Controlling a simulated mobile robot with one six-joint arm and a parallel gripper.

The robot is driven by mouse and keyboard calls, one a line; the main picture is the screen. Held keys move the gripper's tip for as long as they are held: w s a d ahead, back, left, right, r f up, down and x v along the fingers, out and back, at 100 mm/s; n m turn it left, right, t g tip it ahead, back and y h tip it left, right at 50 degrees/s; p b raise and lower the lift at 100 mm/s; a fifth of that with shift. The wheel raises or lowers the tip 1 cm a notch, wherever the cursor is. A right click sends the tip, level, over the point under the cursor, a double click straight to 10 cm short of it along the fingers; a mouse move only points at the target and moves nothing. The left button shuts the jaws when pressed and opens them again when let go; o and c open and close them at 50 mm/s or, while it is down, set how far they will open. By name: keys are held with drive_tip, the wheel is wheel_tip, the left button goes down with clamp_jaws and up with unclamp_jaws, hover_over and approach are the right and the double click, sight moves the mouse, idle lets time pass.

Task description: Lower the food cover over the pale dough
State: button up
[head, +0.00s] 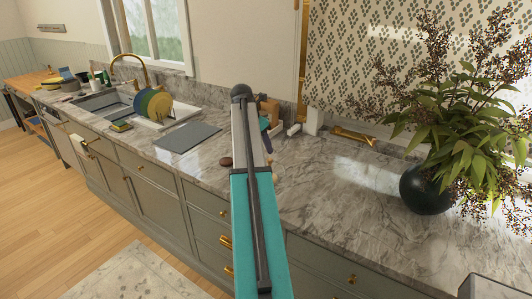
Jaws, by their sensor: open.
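I see neither a food cover nor any pale dough in the head view. My gripper does not show either. A teal and grey part of my own body rises through the middle of the picture and hides a strip of the counter behind it.
A marbled counter (330,188) runs along the wall over grey drawers. On it are a grey board (187,137), a rack with colored plates (155,104), a sink (108,103), and a dark vase (425,190) with leafy branches. Small items stand behind my teal part.

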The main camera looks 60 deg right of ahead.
drive_tip(key=b+v, duration=0.1)
drive_tip(key=v, duration=0.5)
drive_tip(key=shift+r+b, duration=0.25)
drive_tip(key=shift+b, duration=0.05)
drive_tip(key=shift+a, duration=0.15)
drive_tip(key=shift+w, duration=0.1)
